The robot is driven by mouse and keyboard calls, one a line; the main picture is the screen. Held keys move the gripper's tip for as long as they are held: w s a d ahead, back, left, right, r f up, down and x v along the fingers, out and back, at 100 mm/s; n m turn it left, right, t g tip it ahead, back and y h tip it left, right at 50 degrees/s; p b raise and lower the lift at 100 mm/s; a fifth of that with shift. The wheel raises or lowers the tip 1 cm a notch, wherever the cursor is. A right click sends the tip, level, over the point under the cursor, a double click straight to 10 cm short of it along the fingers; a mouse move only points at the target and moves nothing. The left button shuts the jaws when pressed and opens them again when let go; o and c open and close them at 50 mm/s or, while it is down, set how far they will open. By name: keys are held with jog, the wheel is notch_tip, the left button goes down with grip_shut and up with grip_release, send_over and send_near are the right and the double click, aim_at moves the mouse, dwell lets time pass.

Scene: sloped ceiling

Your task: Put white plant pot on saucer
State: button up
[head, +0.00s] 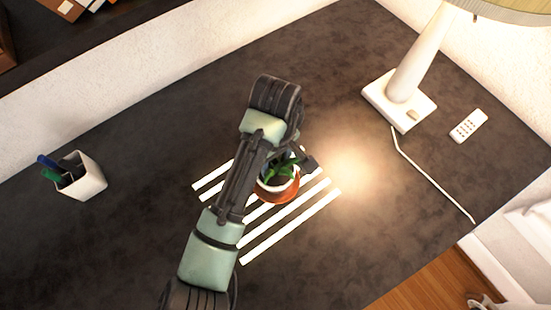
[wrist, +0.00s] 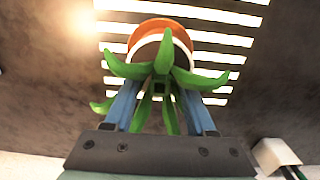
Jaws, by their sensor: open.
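The white plant pot (head: 266,195) holds a green plant, and its white rim also shows in the wrist view (wrist: 184,43). The orange-brown saucer (head: 289,196) lies on white slats; its edge shows behind the pot in the wrist view (wrist: 146,27). The pot overlaps the saucer in both views; I cannot tell whether it rests fully on it. My gripper (wrist: 160,98) is open, its blue fingers on either side of the plant's leaves, close to the pot. In the head view my arm hides part of the pot and most of the gripper.
The white slats (head: 290,226) lie on a dark desk (head: 340,60). A white pen cup (head: 83,180) stands at left. A lamp base (head: 383,100) and a white remote (head: 468,125) are at right, with a cable. Free desk lies around the slats.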

notch_tip(320, 180, up, 12)
jog(key=p, duration=0.5)
jog(key=shift+r, duration=0.15)
jog(key=w+d+r+m+t+h, duration=0.25)
jog(key=w+d+r+t, duration=0.3)
jog(key=w+r, duration=0.3)
jog(key=w+d+r+m+t+h, duration=0.15)
jog(key=r+t, duration=0.35)
jog(key=r, duration=0.7)
jog(key=w+d+r+m+t+h, duration=0.1)
jog(key=w+d+r+m+t, duration=0.3)
jog(key=r, duration=0.8)
jog(key=s+a+r+t+y, duration=0.1)
jog(key=s+a+r+t, duration=0.2)
jog(key=r, duration=0.4)
jog(key=s+a+r+t+y, duration=0.2)
jog(key=s+a+r+t, duration=0.2)
jog(key=s+r, duration=0.3)
jog(key=s+a+r+t+y, duration=0.2)
jog(key=s+a+r+t, duration=0.2)
jog(key=r, duration=0.5)
jog(key=shift+s+n+t, duration=0.4)
jog(key=shift+s+t, duration=0.55)
